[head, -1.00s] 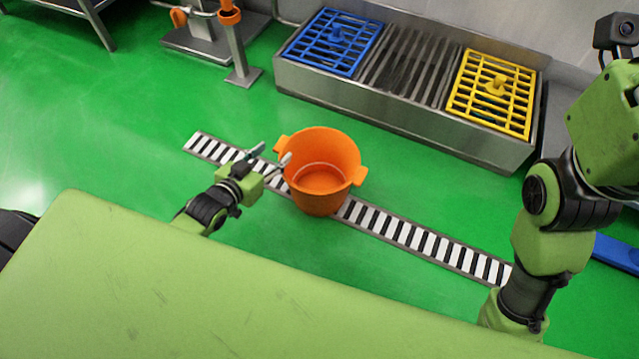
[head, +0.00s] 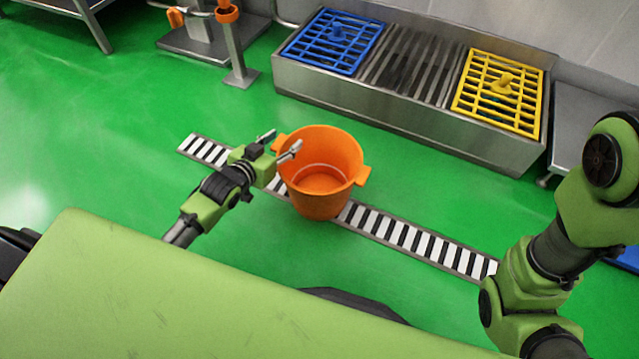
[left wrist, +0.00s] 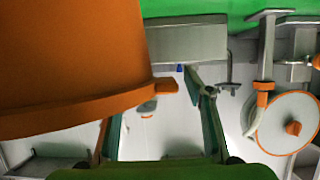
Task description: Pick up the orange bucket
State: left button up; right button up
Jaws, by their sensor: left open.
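The orange bucket (head: 320,203) stands upright and open-topped on the green floor, over the striped drain strip. It has a tab handle on each side of its rim. My left gripper (head: 281,142) is open at the bucket's left handle, with its fingertips on either side of that handle in the head view. In the left wrist view the bucket (left wrist: 65,60) fills the upper left. Its handle (left wrist: 166,86) reaches into the gap between the open fingers of the left gripper (left wrist: 158,98). I cannot tell whether they touch. My right gripper is out of view.
A drain strip (head: 420,241) runs across the floor. A steel basin (head: 400,111) with a blue grate (head: 333,40) and a yellow grate (head: 497,92) stands behind the bucket. A steel post stand (head: 237,60) is at the upper left.

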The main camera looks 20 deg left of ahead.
pick_arm(q)
grip_shut()
jog(key=shift+r, duration=0.1)
